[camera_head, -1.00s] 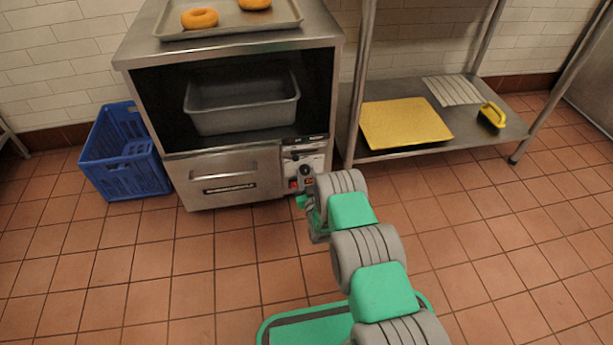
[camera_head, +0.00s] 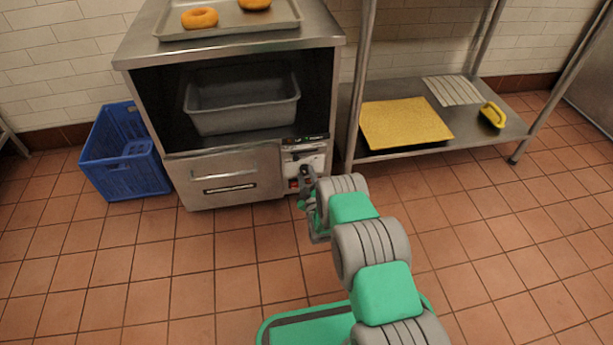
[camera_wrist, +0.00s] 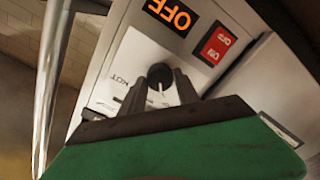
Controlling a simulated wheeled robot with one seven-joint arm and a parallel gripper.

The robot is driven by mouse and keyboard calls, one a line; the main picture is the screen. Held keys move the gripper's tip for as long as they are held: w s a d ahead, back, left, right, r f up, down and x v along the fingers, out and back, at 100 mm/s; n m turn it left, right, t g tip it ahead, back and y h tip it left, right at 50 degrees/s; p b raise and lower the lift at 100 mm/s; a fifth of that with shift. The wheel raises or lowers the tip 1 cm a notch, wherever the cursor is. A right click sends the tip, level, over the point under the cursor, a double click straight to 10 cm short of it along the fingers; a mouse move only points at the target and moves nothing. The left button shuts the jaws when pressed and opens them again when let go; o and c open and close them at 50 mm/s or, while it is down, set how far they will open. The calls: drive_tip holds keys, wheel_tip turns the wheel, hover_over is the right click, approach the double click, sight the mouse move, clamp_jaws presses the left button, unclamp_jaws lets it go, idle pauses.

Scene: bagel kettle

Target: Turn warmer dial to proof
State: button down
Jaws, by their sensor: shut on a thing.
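The warmer (camera_head: 230,140) is a steel cabinet. Its control panel (camera_head: 304,158) is at the lower right. In the wrist view, a dark round dial (camera_wrist: 160,75) sits on the pale panel, with a "HOT" mark to its left. My gripper (camera_wrist: 162,90) is shut on the dial, its dark fingertips on either side and partly covering it. Other dial marks are hidden. An orange display (camera_wrist: 168,14) above reads "OFF". In the head view, my gripper (camera_head: 305,182) is at the panel and the dial is too small to make out.
A red rocker switch (camera_wrist: 217,45) is close to the right of the dial. A metal bar (camera_wrist: 50,80) runs along the left of the wrist view. A blue crate (camera_head: 125,165) stands left of the warmer, and a steel shelf (camera_head: 480,138) stands to its right.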

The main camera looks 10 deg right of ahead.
drive_tip(key=shift+n, duration=1.3)
drive_tip(key=c, duration=0.9)
unclamp_jaws()
drive_tip(key=shift+s, duration=0.1)
drive_tip(key=s+p, duration=0.3)
drive_tip(key=s, duration=0.4)
drive_tip(key=shift+s, duration=0.35)
